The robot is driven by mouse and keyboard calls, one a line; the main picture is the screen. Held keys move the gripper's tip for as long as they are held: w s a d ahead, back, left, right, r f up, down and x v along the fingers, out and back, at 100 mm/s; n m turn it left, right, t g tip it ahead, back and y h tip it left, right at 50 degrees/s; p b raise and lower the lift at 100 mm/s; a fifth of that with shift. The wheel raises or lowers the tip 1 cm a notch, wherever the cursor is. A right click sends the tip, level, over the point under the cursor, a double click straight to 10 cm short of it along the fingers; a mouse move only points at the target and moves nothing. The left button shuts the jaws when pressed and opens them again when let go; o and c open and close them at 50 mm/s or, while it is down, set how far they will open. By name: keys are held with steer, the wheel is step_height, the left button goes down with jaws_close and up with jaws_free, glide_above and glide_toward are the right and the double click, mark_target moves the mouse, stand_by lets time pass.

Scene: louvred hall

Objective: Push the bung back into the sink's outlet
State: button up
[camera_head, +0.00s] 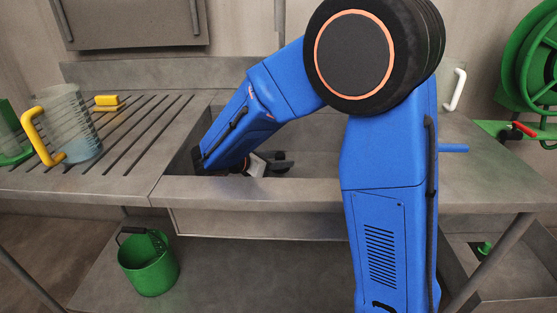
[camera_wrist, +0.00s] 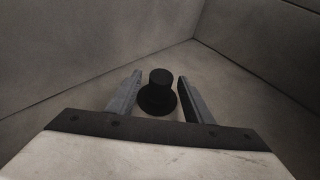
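The black bung (camera_wrist: 157,97) shows in the wrist view, upright on the sink floor, with a round knob on a wider round base. My gripper (camera_wrist: 160,90) is open, with one finger on each side of the bung. A gap shows between the bung and the right finger; the left finger is close to it, and I cannot tell whether it touches. The outlet is not visible, and I cannot tell whether the bung sits over it. In the head view my arm reaches down into the sink (camera_head: 320,165), and the bung is hidden there.
Sink walls (camera_wrist: 95,45) rise close around the gripper and meet in a corner ahead. On the ribbed drainer at left stand a clear jug with a yellow handle (camera_head: 75,125) and a yellow block (camera_head: 107,101). A green bucket (camera_head: 148,263) stands below. A green hose reel (camera_head: 530,65) is at right.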

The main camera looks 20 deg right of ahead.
steer(key=shift+s+a+r, duration=0.3)
steer(key=shift+a+r, duration=0.3)
steer(key=shift+r, duration=0.35)
steer(key=shift+s+a+r, duration=0.25)
steer(key=shift+a+r, duration=0.3)
steer(key=shift+r, duration=0.45)
steer(key=shift+s+a+r, duration=0.3)
steer(key=shift+a+r, duration=0.3)
steer(key=shift+r, duration=0.35)
